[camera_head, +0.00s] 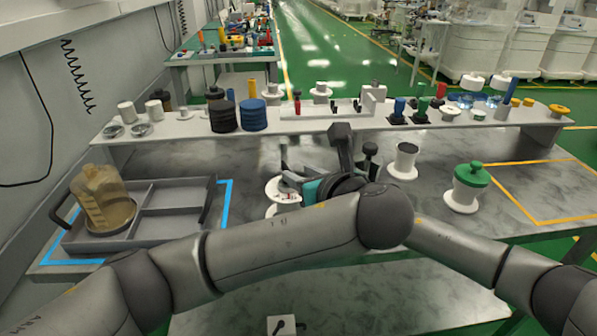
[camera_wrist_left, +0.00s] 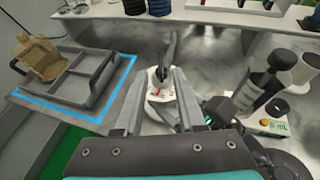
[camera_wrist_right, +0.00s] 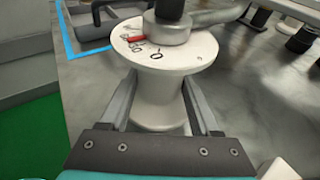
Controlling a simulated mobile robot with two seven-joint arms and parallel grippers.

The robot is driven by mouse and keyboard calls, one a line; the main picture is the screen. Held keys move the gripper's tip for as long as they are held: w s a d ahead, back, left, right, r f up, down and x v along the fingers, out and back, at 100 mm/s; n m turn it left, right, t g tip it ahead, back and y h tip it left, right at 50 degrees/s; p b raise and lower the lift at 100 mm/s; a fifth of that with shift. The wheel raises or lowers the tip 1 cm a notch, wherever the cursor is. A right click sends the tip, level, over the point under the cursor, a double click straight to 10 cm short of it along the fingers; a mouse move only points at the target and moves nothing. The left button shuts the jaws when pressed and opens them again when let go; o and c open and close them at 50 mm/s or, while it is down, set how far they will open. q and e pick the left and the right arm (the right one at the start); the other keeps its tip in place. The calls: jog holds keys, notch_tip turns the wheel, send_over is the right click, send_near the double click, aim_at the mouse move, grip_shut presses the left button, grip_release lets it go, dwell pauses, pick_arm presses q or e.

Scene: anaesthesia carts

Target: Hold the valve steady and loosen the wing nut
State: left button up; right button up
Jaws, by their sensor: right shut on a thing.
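The valve (camera_head: 284,190) is a white spool-shaped body with a marked dial and a red pointer. It stands upright on the bench and shows large in the right wrist view (camera_wrist_right: 155,95). A dark round part and a grey bar (camera_wrist_right: 215,18) sit above its dial; I cannot tell which is the wing nut. My right gripper (camera_wrist_right: 158,105) is shut on the white body below the dial; my arms hide it in the head view. My left gripper (camera_wrist_left: 160,88) is open, with the valve's dial (camera_wrist_left: 160,90) and a dark upright piece (camera_wrist_left: 170,48) between or just beyond its fingers.
A grey divided tray (camera_head: 180,186) holding a brownish jug (camera_head: 100,200) lies left, inside blue tape. A white spool (camera_head: 403,162) and a green-topped spool (camera_head: 467,188) stand right. A raised shelf (camera_head: 350,122) crosses the back. The orange-taped area (camera_head: 540,185) is clear.

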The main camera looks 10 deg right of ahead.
aim_at(286, 167)
pick_arm(q)
jog(key=shift+o, duration=0.3)
